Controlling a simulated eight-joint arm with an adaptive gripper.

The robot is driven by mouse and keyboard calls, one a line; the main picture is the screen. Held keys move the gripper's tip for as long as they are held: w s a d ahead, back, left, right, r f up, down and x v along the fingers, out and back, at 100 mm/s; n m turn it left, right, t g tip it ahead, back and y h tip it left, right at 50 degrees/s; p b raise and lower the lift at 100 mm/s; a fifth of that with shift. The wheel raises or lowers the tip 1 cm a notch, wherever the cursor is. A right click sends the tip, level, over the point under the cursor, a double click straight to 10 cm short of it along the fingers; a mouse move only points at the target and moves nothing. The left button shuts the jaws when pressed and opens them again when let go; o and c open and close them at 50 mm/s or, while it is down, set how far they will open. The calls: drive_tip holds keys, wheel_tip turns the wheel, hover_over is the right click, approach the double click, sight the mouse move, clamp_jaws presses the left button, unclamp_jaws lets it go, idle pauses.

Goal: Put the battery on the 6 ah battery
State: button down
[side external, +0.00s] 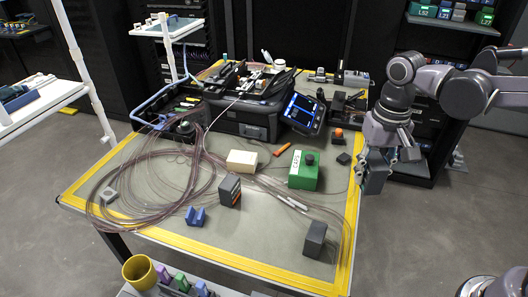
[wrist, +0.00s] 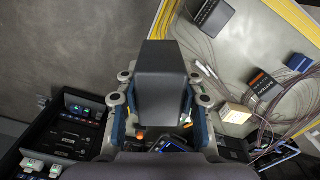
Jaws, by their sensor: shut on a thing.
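My gripper (side external: 378,160) is off the right edge of the table, shut on a dark grey block-shaped battery (side external: 375,180). In the wrist view the battery (wrist: 160,75) sits between the two blue-padded fingers of my gripper (wrist: 158,118). A dark battery with an orange stripe (side external: 230,190) stands on the mat, left of my gripper; it shows a label in the wrist view (wrist: 264,86). A plain dark grey block (side external: 315,238) stands near the table's front right corner, also in the wrist view (wrist: 212,18). I cannot read which one is the 6 Ah battery.
A green box (side external: 304,170), a cream block (side external: 242,160) and a blue notched block (side external: 195,216) stand on the yellow-edged table (side external: 270,262). Loose clear tubing (side external: 130,180) covers the left. A splicer with a screen (side external: 303,113) is behind. The front middle is mostly clear.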

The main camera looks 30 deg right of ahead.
drive_tip(key=a+f, duration=0.2)
drive_tip(key=a, duration=0.1)
drive_tip(key=a+f, duration=0.2)
drive_tip(key=a, duration=0.2)
drive_tip(key=a+f, duration=0.2)
drive_tip(key=a, duration=0.2)
drive_tip(key=shift+w+f, duration=0.3)
drive_tip(key=shift+w, duration=0.1)
drive_tip(key=shift+f, duration=2.05)
drive_tip(key=shift+f, duration=0.2)
drive_tip(key=c, duration=0.8)
unclamp_jaws()
drive_tip(key=shift+c, duration=0.2)
drive_tip(key=shift+r, duration=0.1)
